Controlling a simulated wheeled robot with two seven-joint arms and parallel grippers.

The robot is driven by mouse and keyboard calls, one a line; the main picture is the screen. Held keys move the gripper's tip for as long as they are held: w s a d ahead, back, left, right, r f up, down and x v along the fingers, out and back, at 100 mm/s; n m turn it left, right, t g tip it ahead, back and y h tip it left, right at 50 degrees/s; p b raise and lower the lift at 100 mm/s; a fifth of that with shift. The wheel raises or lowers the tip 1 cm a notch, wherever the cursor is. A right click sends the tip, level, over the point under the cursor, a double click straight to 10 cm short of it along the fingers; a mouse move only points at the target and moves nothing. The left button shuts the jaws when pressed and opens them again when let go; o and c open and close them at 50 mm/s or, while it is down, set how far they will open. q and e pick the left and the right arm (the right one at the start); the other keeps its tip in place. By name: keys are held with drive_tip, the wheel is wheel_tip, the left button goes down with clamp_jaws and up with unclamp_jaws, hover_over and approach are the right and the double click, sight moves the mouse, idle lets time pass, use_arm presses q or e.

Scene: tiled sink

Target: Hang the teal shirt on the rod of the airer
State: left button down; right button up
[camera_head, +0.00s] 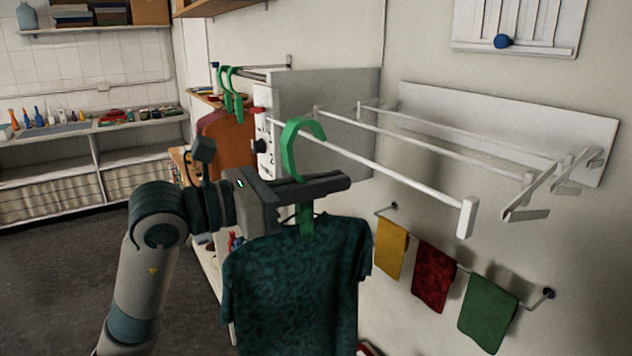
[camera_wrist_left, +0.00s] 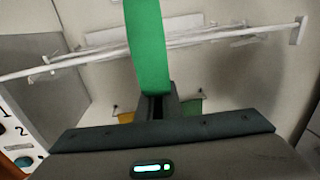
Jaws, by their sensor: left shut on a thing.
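The teal shirt (camera_head: 295,290) hangs upright on a green hanger (camera_head: 290,150). My left gripper (camera_head: 335,184) is shut on the hanger's stem, just above the shirt's collar. In the left wrist view the green hanger (camera_wrist_left: 146,45) rises from between the fingers (camera_wrist_left: 158,106) and leaves the top of the picture. The white airer (camera_head: 510,130) is fixed to the wall at the right. Its front rod (camera_head: 395,172) runs beside the hanger's hook, which overlaps the rod's left part in the head view. I cannot tell whether the hook is over the rod. My right gripper is not in view.
A grey panel (camera_head: 325,95) with a numbered white edge stands behind the hook. An orange-brown garment (camera_head: 227,140) hangs on another rail with green hangers. Below the airer, yellow (camera_head: 391,247), red (camera_head: 434,275) and green (camera_head: 488,312) cloths hang on a wall rail.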

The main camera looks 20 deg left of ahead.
use_arm(q)
drive_tip(key=shift+p+x, duration=0.55)
drive_tip(key=shift+x, duration=1.7)
drive_tip(key=shift+w+f, duration=0.2)
drive_tip(key=shift+w, duration=0.1)
drive_tip(key=shift+f+b, duration=1.25)
drive_tip(key=shift+b, duration=0.1)
drive_tip(key=c, duration=1.8)
unclamp_jaws()
drive_tip(key=shift+c, duration=0.2)
drive_tip(key=shift+s+a, duration=0.1)
drive_tip(key=shift+a, duration=0.05)
